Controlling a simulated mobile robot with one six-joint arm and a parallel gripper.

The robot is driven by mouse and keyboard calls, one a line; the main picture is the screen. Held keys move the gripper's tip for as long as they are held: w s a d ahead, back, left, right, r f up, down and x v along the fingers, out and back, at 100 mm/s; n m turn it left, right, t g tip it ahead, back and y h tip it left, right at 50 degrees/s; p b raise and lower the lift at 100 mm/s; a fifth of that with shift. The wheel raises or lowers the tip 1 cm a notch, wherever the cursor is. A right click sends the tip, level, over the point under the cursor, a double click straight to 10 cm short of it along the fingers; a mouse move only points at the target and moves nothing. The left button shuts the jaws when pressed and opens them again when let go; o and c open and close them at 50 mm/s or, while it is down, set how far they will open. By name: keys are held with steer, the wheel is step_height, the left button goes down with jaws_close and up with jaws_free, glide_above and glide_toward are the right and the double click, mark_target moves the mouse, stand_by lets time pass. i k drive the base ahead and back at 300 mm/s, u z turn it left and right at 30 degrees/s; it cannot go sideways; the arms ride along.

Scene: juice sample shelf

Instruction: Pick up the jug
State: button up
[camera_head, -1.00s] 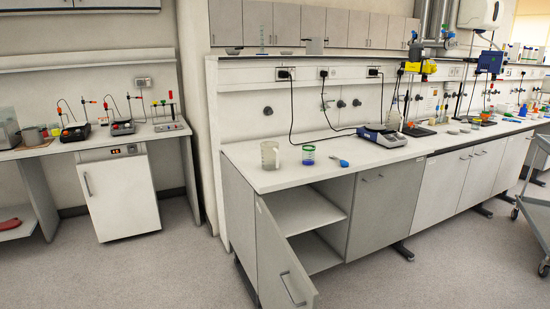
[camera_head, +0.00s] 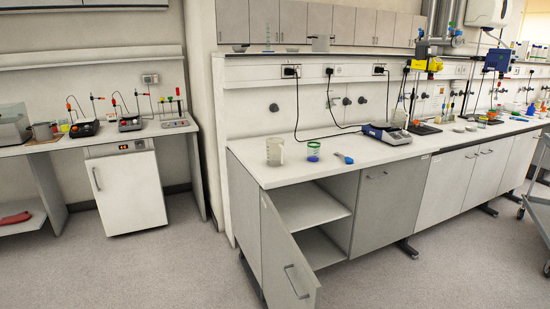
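A clear, pale jug (camera_head: 275,151) with a spout and handle stands upright on the near left part of the white bench top. A small beaker (camera_head: 313,151) with a green rim and blue contents stands just right of it, apart from it. My gripper is not in view.
A blue scoop (camera_head: 344,158) lies right of the beaker. A balance (camera_head: 388,134) stands further right. The cabinet door (camera_head: 288,260) below the jug hangs open into the floor space. The floor (camera_head: 165,262) in front is clear.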

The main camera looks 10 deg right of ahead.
mark_target(275, 149)
steer(key=u, duration=0.2)
steer(key=k, duration=0.7)
steer(key=u, duration=0.5)
steer(key=k, duration=0.6)
steer(key=u, duration=0.55)
steer(key=i, duration=0.9)
steer(key=u, duration=0.35)
steer(key=i, duration=2.8)
steer(key=z, duration=0.4)
steer(key=i, duration=0.7)
steer(key=z, duration=0.4)
